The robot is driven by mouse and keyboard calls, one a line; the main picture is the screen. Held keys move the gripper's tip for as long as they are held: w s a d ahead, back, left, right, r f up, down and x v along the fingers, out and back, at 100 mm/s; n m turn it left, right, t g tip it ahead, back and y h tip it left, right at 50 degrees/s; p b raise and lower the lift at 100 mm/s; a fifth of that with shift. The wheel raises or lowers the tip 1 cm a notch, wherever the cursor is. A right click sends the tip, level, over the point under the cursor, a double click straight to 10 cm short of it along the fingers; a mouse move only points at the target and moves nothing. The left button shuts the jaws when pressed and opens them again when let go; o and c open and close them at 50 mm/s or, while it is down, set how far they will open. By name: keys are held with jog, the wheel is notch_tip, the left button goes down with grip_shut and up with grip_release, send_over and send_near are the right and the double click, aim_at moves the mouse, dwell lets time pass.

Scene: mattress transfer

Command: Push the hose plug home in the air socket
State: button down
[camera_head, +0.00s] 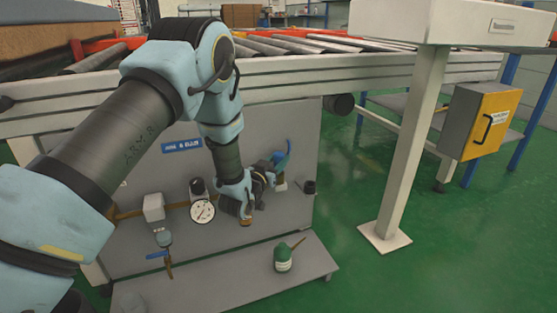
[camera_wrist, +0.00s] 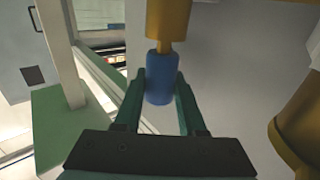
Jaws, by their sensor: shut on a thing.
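In the wrist view my gripper (camera_wrist: 160,82) has its two green fingers closed on either side of a blue cylindrical body, which I take as the hose plug (camera_wrist: 158,90). A brass fitting (camera_wrist: 168,22) lies in line with its upper end and meets it in the picture; I cannot tell whether this is the air socket or how deep any plug sits. In the head view my gripper (camera_head: 264,174) is small and dark in front of the grey panel, beside a curved blue piece (camera_head: 283,155) that looks like hose. My wrist hides part of the fittings there.
The grey panel (camera_head: 300,130) carries a pressure gauge (camera_head: 202,211) and a blue-handled valve (camera_head: 164,242). The roller conveyor (camera_head: 300,75) is above. A large brass part (camera_wrist: 305,125) is at right in the wrist view.

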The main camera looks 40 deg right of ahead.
jog(key=shift+f+b, duration=0.3)
jog(key=shift+f, duration=0.1)
jog(key=shift+c, duration=2)
grip_release()
jog(key=shift+a, duration=0.1)
jog(key=p+v, duration=0.2)
jog(key=v, duration=0.8)
jog(key=shift+a, duration=0.3)
jog(key=shift+s, duration=0.1)
